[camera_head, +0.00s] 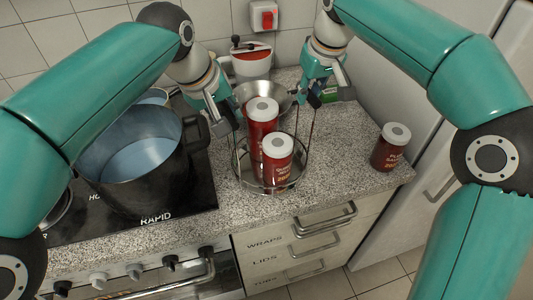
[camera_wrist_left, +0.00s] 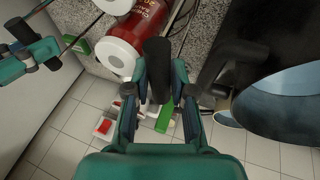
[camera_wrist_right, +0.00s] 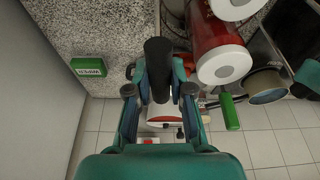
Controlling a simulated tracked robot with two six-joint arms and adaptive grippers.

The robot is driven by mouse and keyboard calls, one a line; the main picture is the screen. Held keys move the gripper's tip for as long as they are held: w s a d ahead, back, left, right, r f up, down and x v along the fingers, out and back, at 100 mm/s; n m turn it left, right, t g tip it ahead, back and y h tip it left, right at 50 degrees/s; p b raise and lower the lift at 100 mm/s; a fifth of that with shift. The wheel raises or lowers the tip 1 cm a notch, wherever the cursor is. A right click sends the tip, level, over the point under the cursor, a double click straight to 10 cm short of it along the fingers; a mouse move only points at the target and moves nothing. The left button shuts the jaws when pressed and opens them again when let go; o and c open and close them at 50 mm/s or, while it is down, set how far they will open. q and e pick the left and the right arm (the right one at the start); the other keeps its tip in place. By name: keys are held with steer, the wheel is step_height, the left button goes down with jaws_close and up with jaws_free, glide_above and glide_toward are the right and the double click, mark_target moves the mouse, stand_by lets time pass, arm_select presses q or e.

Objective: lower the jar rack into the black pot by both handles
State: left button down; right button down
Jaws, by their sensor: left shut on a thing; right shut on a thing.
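The jar rack (camera_head: 240,172) is a round wire basket holding red jars with white lids (camera_head: 277,155), right of the hob. It looks upright at counter level; whether its base touches the counter is unclear. My left gripper (camera_head: 232,120) is shut on its left handle, a black grip (camera_wrist_left: 157,68). My right gripper (camera_head: 314,98) is shut on the right handle, another black grip (camera_wrist_right: 158,66). The black pot (camera_head: 135,190) stands on the hob left of the rack, open, with bluish liquid inside. It also shows in the left wrist view (camera_wrist_left: 250,72).
A red jar (camera_head: 389,152) stands on the counter at right. Behind the rack are a metal funnel (camera_head: 283,99), a white-and-red container (camera_head: 251,66) and a green box (camera_wrist_right: 90,68). The pot's side handle (camera_head: 196,130) projects toward the rack. Counter front is clear.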

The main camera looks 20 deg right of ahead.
arm_select(q)
steer(key=shift+w+r, duration=0.1)
steer(key=shift+r, duration=0.3)
arm_select(e)
steer(key=shift+w+r, duration=0.1)
steer(key=shift+r, duration=0.3)
arm_select(q)
steer(key=shift+r, duration=0.4)
arm_select(e)
steer(key=shift+d+r, duration=0.1)
steer(key=shift+r, duration=0.3)
arm_select(q)
steer(key=shift+f, duration=0.7)
arm_select(e)
steer(key=shift+f, duration=0.65)
arm_select(q)
steer(key=shift+s+f, duration=0.2)
steer(key=shift+f, duration=0.1)
arm_select(e)
steer(key=shift+f, duration=0.3)
